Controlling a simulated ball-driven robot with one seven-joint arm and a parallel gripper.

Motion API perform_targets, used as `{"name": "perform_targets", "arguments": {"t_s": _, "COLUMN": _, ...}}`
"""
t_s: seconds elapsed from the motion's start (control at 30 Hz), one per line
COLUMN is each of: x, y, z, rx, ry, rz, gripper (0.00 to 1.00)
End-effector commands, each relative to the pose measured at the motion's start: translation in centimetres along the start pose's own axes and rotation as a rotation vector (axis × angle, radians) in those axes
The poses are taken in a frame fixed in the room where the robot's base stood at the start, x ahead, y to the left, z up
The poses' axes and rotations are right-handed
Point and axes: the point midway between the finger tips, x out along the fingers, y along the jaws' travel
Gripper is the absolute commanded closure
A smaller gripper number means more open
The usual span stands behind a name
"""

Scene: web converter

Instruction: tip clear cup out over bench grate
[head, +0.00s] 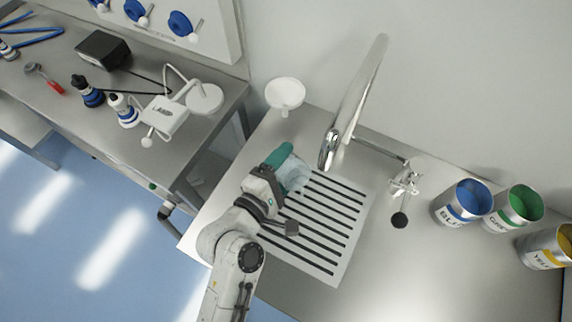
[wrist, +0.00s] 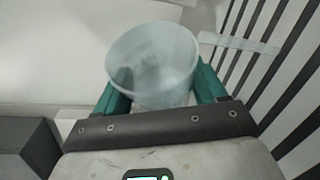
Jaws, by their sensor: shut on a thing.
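The clear cup (head: 294,173) is a translucent, pale bluish cup. In the wrist view the cup (wrist: 152,62) sits between the two green fingers of my gripper (wrist: 160,100), its round mouth facing up toward the camera. It looks empty, though the bottom is hard to make out. My gripper (head: 283,164) is shut on the cup near the upper left part of the bench grate. The bench grate (head: 318,235) is a pale panel with several dark parallel slots; it also shows at the right in the wrist view (wrist: 287,72).
A chrome faucet (head: 352,105) rises behind the grate. A white funnel (head: 285,94) stands at the back left, and a small tap with a black knob (head: 400,219) at the right. Blue (head: 462,202), green (head: 514,209) and yellow (head: 546,247) labelled cans stand farther right.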

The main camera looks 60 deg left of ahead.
Motion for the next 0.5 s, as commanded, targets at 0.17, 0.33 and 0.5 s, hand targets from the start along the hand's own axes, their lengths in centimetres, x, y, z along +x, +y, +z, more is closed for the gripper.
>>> {"name": "perform_targets", "arguments": {"t_s": 0.17, "x": -0.03, "y": 0.07, "z": 0.09, "rx": 0.035, "ry": 0.0, "rz": 0.014, "gripper": 0.69}}
{"name": "perform_targets", "arguments": {"t_s": 0.33, "x": -0.1, "y": 0.2, "z": 0.17, "rx": 0.067, "ry": 0.0, "rz": 0.028, "gripper": 0.69}}
{"name": "perform_targets", "arguments": {"t_s": 0.5, "x": -0.16, "y": 0.35, "z": 0.31, "rx": 0.101, "ry": 0.0, "rz": 0.041, "gripper": 0.69}}
